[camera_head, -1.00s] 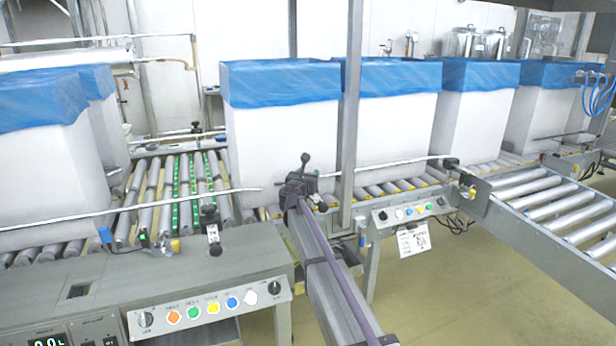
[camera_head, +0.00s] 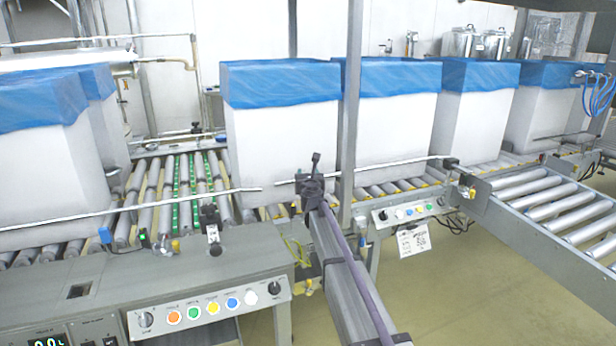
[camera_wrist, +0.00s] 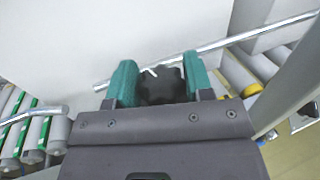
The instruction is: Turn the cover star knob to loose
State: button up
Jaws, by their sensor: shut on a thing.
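In the wrist view, a dark knob (camera_wrist: 160,88) with a short pale mark near its top edge sits between the two green fingers of my gripper (camera_wrist: 160,76). The fingers are shut on it from both sides. The lower part of the knob is hidden behind the gripper body, so its full outline does not show. In the head view, my gripper (camera_head: 311,187) is in front of the lower right part of a white box, near the guide rail. The knob cannot be told apart from the dark gripper there.
Large white boxes with blue liners (camera_head: 281,84) stand along the roller conveyor. A thin metal guide rail (camera_head: 400,163) runs along their front and shows close behind the knob in the wrist view (camera_wrist: 215,44). A grey upright post (camera_head: 349,120) stands just right of my gripper.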

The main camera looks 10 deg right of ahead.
jog(key=n+g+y, duration=0.1)
jog(key=n+y, duration=0.2)
jog(key=y, duration=0.2)
jog(key=n+g+y, duration=0.1)
jog(key=n+y, duration=0.2)
jog(key=y, duration=0.1)
jog(key=shift+w+d+y, duration=0.1)
jog(key=shift+d+y, duration=0.05)
jog(key=shift+y, duration=0.25)
jog(key=shift+n+g+y, duration=2.2)
jog(key=shift+n+y, duration=0.3)
jog(key=shift+y, duration=0.3)
jog(key=o, duration=0.9)
jog(key=v, duration=1)
jog(key=shift+s+d, duration=0.25)
jog(key=shift+s, duration=0.05)
